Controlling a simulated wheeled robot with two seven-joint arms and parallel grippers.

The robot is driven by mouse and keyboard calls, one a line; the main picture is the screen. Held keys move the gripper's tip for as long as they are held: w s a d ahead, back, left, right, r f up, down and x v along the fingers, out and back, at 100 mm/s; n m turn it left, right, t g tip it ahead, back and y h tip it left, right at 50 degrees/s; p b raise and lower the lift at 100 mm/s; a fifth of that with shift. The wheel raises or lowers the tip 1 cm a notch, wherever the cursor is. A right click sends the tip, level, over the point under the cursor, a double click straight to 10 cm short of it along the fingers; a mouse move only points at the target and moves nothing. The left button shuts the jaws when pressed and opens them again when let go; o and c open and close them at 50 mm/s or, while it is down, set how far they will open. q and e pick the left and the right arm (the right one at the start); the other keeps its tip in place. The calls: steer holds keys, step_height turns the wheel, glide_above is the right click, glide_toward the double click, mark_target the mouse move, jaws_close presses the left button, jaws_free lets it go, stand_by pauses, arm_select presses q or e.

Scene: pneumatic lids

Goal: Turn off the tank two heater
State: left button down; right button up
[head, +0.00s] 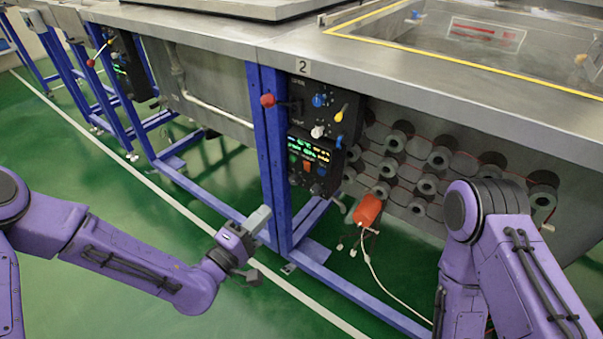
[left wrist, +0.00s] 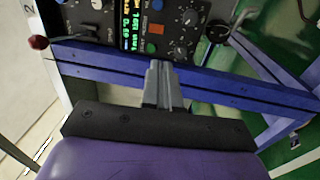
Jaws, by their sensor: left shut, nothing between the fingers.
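The tank two control panel (head: 311,163) hangs under the table edge below the "2" label (head: 302,67). Its lower box has lit displays, an orange button and a dark knob (head: 318,188); blue, yellow and white knobs sit above. My left gripper (head: 262,219) is shut and empty, in front of the blue post, below and left of the panel. In the left wrist view its fingertips (left wrist: 155,66) lie just below the panel's lit display (left wrist: 136,22), orange button (left wrist: 157,31) and green button (left wrist: 150,48). Which control is the heater's is not readable. My right gripper is not in view.
A red-ball lever (head: 267,100) sticks out left of the panel. Blue posts (head: 268,165) and a floor beam frame it. An orange device (head: 367,210) with a white cable is at its right, before the tank's coils. Green floor lies open at left.

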arm_select(q)
glide_toward(306, 165)
steer(key=shift+h, duration=0.3)
steer(key=x, duration=0.6)
steer(key=shift+w+d+f, duration=0.1)
steer(key=shift+w, duration=0.35)
